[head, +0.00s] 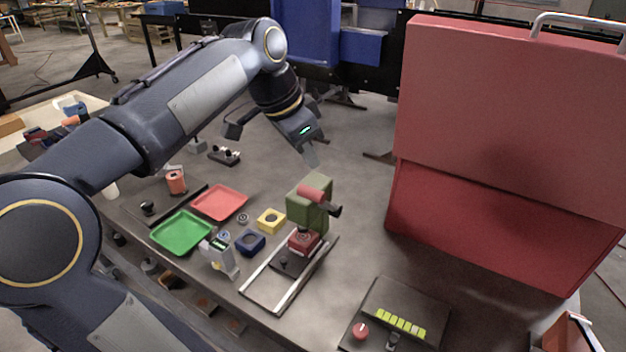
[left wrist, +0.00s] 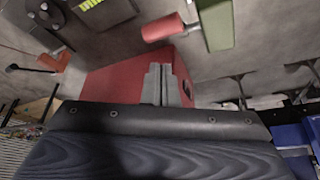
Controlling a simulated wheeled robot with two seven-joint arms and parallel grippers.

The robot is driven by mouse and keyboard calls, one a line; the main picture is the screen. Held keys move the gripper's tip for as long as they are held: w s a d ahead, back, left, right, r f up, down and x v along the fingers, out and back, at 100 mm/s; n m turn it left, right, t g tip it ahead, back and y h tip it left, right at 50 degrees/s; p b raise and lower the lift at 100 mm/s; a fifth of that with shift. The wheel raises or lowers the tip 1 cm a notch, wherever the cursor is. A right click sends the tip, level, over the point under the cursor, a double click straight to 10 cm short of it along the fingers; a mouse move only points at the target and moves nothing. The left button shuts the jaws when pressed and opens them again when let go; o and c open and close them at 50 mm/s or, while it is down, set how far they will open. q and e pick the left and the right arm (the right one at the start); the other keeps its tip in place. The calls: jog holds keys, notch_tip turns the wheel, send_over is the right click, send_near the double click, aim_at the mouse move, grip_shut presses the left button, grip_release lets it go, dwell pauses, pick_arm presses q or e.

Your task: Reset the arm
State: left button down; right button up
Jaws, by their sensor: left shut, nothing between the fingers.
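My left arm comes in from the left of the head view and arches over the table. My left gripper (head: 313,158) hangs in the air, pointing down, above and behind the green device with a red cylinder (head: 312,192). Its fingers are shut with nothing between them. In the left wrist view the two grey fingers of the left gripper (left wrist: 166,84) lie side by side, and the red case (left wrist: 110,88) shows behind them. My right gripper is not in the head view.
On the grey table stand a green tray (head: 181,232), a red tray (head: 219,203), a yellow block (head: 271,221), a blue block (head: 250,243) and a railed track (head: 270,305). A large open red case (head: 505,215) fills the right. A button panel (head: 376,305) is in front.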

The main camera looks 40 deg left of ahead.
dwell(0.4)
pick_arm(q)
jog(key=s+d+f+n+h+b, duration=0.1)
jog(key=s+d+f+n, duration=0.2)
jog(key=s+d+f, duration=0.3)
jog(key=s+d+f+n+t+h+b, duration=0.1)
jog(key=s+d+f+n, duration=0.2)
jog(key=s+d+f, duration=0.4)
notch_tip(320, 180, down, 7)
jog(key=s, duration=0.2)
jog(key=shift+s+f+n, duration=0.15)
jog(key=shift+s+n, duration=0.15)
jog(key=shift+s, duration=0.1)
dwell(0.5)
